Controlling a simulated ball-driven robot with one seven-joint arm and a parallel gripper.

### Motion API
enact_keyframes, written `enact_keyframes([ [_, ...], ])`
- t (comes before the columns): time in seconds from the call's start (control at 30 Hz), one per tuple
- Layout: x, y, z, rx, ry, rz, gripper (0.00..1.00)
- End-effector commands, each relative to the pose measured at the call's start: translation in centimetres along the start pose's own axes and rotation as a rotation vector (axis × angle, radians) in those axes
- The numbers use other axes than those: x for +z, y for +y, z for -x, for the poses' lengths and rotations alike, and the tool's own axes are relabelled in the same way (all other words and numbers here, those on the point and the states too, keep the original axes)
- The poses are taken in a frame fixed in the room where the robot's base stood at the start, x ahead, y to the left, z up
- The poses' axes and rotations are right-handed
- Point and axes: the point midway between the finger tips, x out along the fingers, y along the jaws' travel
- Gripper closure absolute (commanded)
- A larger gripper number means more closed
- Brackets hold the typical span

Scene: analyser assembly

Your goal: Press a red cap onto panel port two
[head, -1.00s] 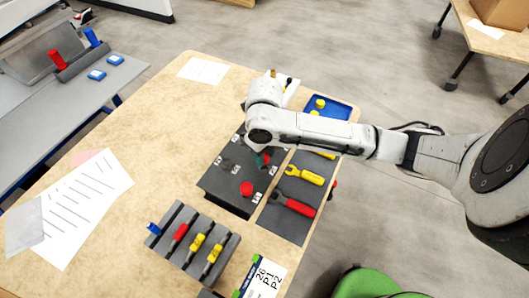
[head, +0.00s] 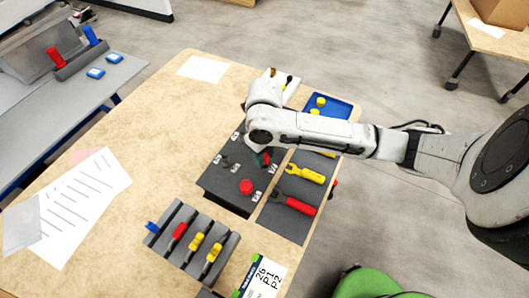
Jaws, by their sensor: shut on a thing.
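The dark panel (head: 218,183) lies on the wooden table, with small white labels and several ports on its top. One red cap (head: 246,187) sits on the panel near its front. My gripper (head: 261,152) is over the panel's right part, mostly hidden under my white wrist. A bit of red with dark green (head: 264,159) shows just below the wrist. It appears to be a red cap in my shut gripper, low over the panel. I cannot tell whether it touches a port.
A dark mat with a yellow tool (head: 305,173) and a red-handled tool (head: 294,206) lies right of the panel. A rack (head: 178,251) of handled tools stands in front. A blue tray (head: 339,106) with yellow pieces is behind. The table's left is mostly clear around papers (head: 75,205).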

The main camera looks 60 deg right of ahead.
Motion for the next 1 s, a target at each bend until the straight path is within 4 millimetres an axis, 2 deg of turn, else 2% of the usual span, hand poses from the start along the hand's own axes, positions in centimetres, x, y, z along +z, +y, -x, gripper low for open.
enact_keyframes([
  [0.4,0.01,-0.01,-1.07,0.0,0.0,-0.003,0.92],
  [0.43,0.01,-0.01,-0.94,0.0,0.0,-0.003,0.61],
  [0.5,0.01,0.0,-0.92,0.0,0.0,-0.003,0.55],
  [0.7,0.01,0.0,-0.91,0.0,0.0,-0.003,0.35],
  [1.0,0.03,-0.02,-0.7,0.0,-0.001,-0.002,0.34],
])
